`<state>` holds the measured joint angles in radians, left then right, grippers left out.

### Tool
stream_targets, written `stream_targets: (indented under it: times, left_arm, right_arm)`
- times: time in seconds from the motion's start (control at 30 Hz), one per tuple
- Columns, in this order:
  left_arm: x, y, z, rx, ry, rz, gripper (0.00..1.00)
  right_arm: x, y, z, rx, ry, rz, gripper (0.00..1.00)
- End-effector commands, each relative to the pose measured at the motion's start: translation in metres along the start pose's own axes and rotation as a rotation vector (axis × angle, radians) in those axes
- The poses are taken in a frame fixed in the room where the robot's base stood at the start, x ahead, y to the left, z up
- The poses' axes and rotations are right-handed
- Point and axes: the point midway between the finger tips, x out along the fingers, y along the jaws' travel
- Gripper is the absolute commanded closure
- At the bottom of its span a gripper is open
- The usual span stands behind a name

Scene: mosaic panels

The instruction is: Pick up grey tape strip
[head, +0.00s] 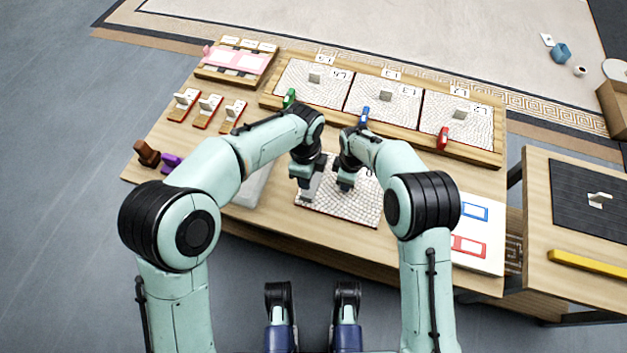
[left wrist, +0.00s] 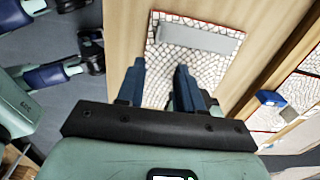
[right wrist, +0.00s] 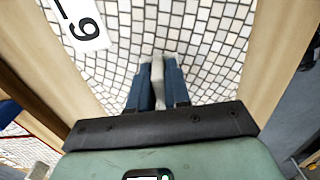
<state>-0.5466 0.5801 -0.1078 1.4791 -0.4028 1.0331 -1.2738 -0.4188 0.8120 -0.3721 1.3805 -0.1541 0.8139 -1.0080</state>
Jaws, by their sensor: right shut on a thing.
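The grey tape strip (left wrist: 198,37) lies flat across one end of the front mosaic panel (left wrist: 184,80) in the left wrist view. In the head view, the strip (head: 316,180) shows beside my left gripper (head: 304,192), on the left side of that panel (head: 352,213). My left gripper (left wrist: 158,72) is open and empty, its fingers apart and not around the strip. My right gripper (right wrist: 157,62) is shut on a light grey block (right wrist: 157,78) above the mosaic tiles. It is beside the left gripper in the head view. My arms hide part of the panel.
A rack (head: 480,153) of mosaic panels with grey knobs and coloured clips stands behind. A white board (head: 480,258) lies at right, a grey tray (head: 252,188) at left. A side table holds a black mat (head: 570,190) and a yellow bar (head: 588,263).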

Motion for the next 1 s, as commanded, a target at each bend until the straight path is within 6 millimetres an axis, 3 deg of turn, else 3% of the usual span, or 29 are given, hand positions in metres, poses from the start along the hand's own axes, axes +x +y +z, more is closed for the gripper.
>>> stream_targets:
  times: [0.3, 0.57, 0.83, 1.0]
  left_arm:
    - [0.051, 0.002, 0.001, 0.015, -0.015, 0.008, 0.64]
    - [0.072, 0.003, 0.001, 0.014, -0.014, 0.007, 0.64]
    - [0.111, 0.006, -0.001, 0.013, -0.013, 0.006, 0.64]
    - [0.117, 0.005, -0.001, 0.013, -0.012, 0.003, 0.64]
  right_arm:
    - [-0.001, 0.001, -0.001, 0.0, 0.002, 0.003, 1.0]
    - [-0.001, 0.001, -0.001, 0.0, 0.002, 0.003, 1.0]
    - [-0.001, 0.001, -0.001, 0.0, 0.002, 0.003, 1.0]
    - [-0.002, 0.001, -0.001, 0.0, 0.002, 0.003, 1.0]
